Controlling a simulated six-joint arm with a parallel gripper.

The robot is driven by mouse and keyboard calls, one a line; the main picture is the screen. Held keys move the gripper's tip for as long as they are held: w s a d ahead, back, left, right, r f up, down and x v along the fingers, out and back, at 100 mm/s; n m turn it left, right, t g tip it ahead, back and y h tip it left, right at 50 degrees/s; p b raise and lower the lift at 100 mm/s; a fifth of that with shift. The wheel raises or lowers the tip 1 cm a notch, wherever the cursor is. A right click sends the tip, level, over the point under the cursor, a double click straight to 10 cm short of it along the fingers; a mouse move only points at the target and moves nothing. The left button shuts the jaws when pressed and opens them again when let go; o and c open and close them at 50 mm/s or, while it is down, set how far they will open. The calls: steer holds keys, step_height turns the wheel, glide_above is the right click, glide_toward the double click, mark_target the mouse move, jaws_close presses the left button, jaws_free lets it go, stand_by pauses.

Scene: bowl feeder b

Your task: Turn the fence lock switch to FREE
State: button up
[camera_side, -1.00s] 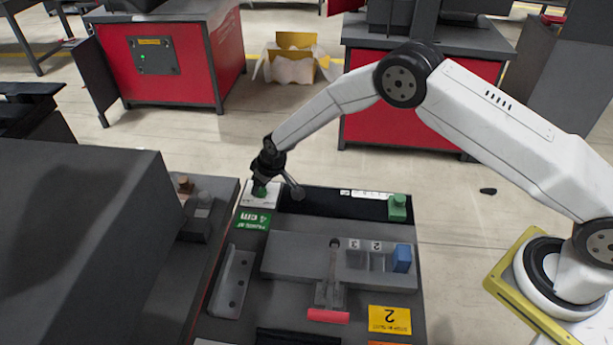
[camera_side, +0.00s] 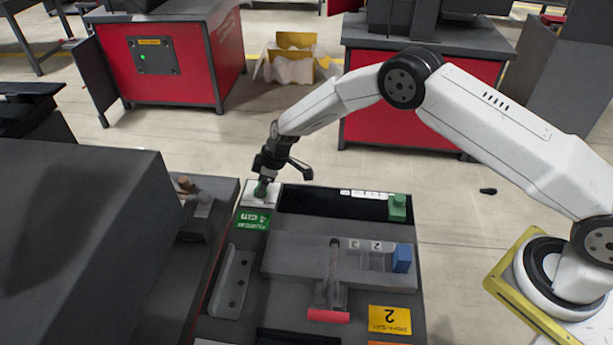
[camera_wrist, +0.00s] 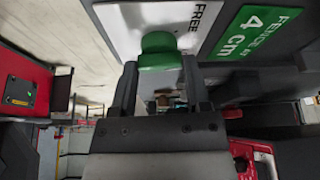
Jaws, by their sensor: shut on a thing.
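The fence lock switch has a green knob (camera_side: 261,189) on a white plate (camera_side: 248,200) at the far left corner of the dark fixture. My gripper (camera_side: 262,181) comes down on the knob from above and is shut on it. In the wrist view the green knob (camera_wrist: 158,52) sits between the two dark fingertips of my gripper (camera_wrist: 160,66). The word FREE shows on the white plate (camera_wrist: 120,20), right of the knob in that view. The fingers hide part of the knob, so its exact pointing direction is unclear.
A green fence sign (camera_side: 253,221) is beside the plate. A green block (camera_side: 397,207) and a blue block (camera_side: 401,258) stand at the fixture's right. A red-ended handle (camera_side: 328,315) is at the front. A dark machine housing (camera_side: 80,240) rises at left.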

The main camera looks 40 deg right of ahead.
steer(key=n, duration=0.1)
steer(key=n+g, duration=0.1)
steer(key=n, duration=0.1)
steer(key=shift+d+f+n+y, duration=0.1)
steer(key=shift+d+n+y, duration=0.05)
steer(key=shift+n+y, duration=0.15)
steer(key=shift+w+n+g, duration=0.2)
steer(key=shift+n+g, duration=0.7)
steer(key=shift+n, duration=1.1)
steer(key=o, duration=1.3)
steer(key=v, duration=0.8)
